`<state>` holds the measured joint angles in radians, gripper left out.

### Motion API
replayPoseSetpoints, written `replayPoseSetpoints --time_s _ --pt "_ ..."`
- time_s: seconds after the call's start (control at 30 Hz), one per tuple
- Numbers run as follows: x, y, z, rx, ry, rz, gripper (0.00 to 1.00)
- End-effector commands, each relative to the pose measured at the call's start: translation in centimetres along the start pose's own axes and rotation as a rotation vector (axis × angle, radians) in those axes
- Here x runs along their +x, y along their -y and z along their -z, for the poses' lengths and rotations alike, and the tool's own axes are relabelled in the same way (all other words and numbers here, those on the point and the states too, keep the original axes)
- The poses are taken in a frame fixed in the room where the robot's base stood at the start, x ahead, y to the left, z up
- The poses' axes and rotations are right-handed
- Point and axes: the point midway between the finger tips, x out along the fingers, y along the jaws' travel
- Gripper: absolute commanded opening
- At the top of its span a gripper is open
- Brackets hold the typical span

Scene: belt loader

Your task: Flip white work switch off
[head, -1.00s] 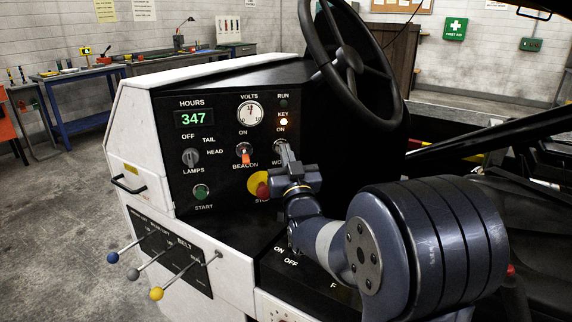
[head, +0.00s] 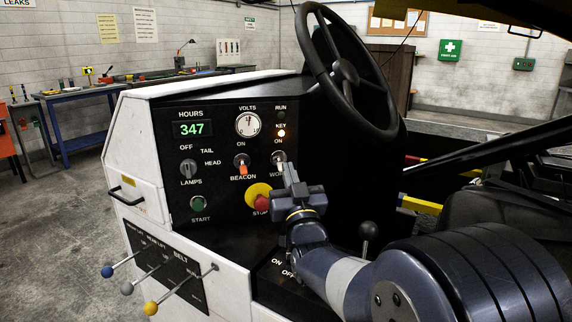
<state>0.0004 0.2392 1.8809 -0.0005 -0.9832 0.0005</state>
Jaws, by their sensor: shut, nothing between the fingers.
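The work switch (head: 279,156) is on the black dash panel (head: 225,206), right of the orange beacon switch (head: 241,168). "ON" is printed above it and a partly hidden "WO..." label below it. Its pale upper part shows; the gripper hides some of the area beneath, and I cannot tell clearly which way the lever points. My gripper (head: 290,170) is shut and empty, its tips just below and to the right of the switch. I cannot tell whether they touch the panel or the switch.
The red stop button (head: 262,203) on its yellow base sits just left of my gripper. The steering wheel (head: 346,70) rises above right. A black-knobbed lever (head: 367,231) stands right of my wrist. Belt levers (head: 150,308) stick out at lower left.

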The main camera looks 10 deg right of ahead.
Motion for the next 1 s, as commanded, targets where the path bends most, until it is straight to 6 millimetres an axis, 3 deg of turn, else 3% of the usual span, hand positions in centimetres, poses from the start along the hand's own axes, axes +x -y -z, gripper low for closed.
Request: replayPoseSetpoints --time_s 0.2,0.4,0.8,1.0 --pt "-3.6 0.0 -0.8 0.000 -0.002 0.000 0.00" --pt "-4.8 0.0 -1.0 0.000 -0.002 0.000 0.00" --pt "-4.8 0.0 -0.9 0.000 -0.002 0.000 0.00" --pt "-2.9 0.0 -0.4 0.000 -0.004 0.000 0.00"
